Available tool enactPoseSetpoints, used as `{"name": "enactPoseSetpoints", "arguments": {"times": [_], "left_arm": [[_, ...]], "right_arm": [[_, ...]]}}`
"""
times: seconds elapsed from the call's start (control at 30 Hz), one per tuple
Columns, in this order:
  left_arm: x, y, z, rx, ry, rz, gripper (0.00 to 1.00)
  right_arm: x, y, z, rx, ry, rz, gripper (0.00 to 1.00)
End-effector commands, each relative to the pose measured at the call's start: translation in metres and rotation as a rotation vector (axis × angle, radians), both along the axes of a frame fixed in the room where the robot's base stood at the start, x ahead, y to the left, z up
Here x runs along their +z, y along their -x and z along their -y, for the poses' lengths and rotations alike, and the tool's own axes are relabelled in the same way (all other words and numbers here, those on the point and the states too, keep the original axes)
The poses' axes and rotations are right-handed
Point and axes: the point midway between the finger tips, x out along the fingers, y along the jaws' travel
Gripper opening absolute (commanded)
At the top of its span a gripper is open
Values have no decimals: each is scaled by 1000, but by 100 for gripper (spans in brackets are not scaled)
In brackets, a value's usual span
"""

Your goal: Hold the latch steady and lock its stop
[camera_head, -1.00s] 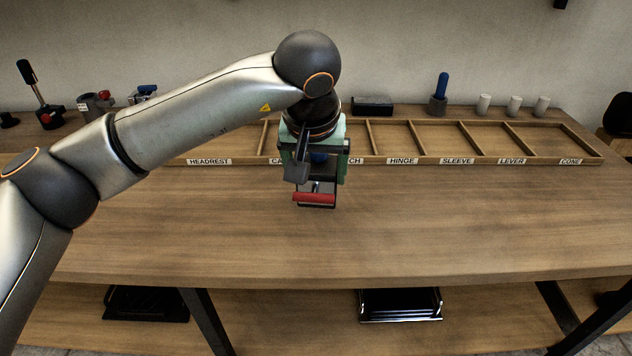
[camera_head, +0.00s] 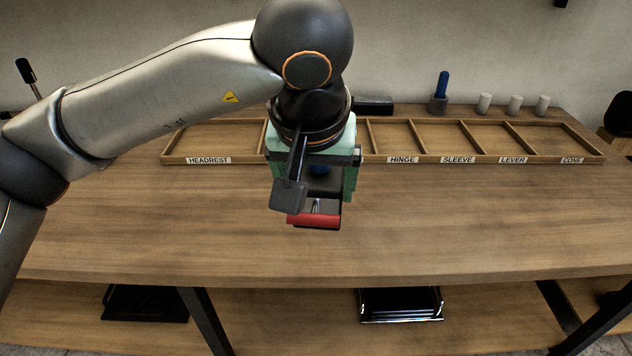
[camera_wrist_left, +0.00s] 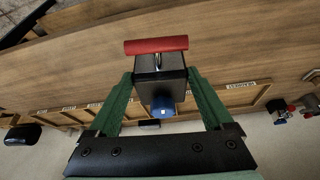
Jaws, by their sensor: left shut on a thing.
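The latch (camera_head: 316,218) has a dark body, a red bar across its end and a blue knob. My left gripper (camera_head: 314,196) is shut on it and holds it above the bench, in front of the compartment tray. In the left wrist view, the latch (camera_wrist_left: 160,72) sits between the two green fingers of the left gripper (camera_wrist_left: 160,82). There its red bar points away from my palm and the blue knob faces my palm. I cannot make out the stop with certainty. My right gripper is not in view.
The wooden tray (camera_head: 480,160) has labelled compartments, including HEADREST, HINGE, SLEEVE, LEVER and CONE; my gripper hides some. Behind it stand a blue-handled tool (camera_head: 440,92) and white cylinders (camera_head: 514,105). The bench top (camera_head: 450,220) is clear in front and at right.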

Motion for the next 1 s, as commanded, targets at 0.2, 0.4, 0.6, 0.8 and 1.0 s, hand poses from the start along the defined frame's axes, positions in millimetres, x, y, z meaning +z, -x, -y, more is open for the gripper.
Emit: {"name": "enactPoseSetpoints", "arguments": {"times": [0.2, 0.4, 0.6, 0.8, 1.0], "left_arm": [[-11, -13, 0, 3, 1, 1, 0], [-21, -25, 0, 3, 1, 1, 0], [-31, -36, 0, 2, 1, 1, 0], [-41, -48, 0, 1, 0, 1, 0], [-51, -60, 0, 1, 0, 1, 0]], "right_arm": [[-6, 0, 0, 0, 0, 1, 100], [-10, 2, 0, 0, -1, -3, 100], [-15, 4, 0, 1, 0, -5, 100], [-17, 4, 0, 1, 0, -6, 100], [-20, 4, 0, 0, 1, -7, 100]]}}
